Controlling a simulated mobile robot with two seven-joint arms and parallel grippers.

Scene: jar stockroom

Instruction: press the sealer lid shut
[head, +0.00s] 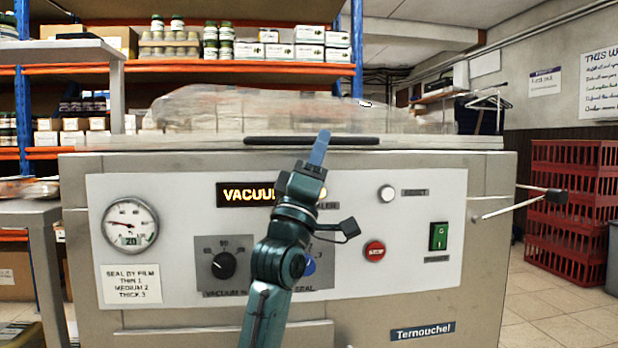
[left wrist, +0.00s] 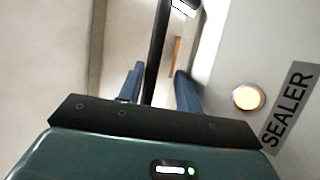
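The vacuum sealer (head: 140,270) stands right in front of me, with a grey front panel. Its clear lid (head: 205,108) lies low over the top; I cannot tell whether it is fully shut. The black lid handle (head: 260,141) runs along the front edge. My left gripper (head: 320,150) is at the handle's middle, its blue finger overlapping it in the head view. In the left wrist view, the left gripper's (left wrist: 158,85) fingers are apart, with a black bar (left wrist: 160,50), seemingly the handle, between them. My right gripper is not in view.
A lit lamp (left wrist: 248,97) sits beside the SEALER label (left wrist: 287,115). The panel has a green switch (head: 439,236), a red button (head: 375,251) and a black dial (head: 223,265).

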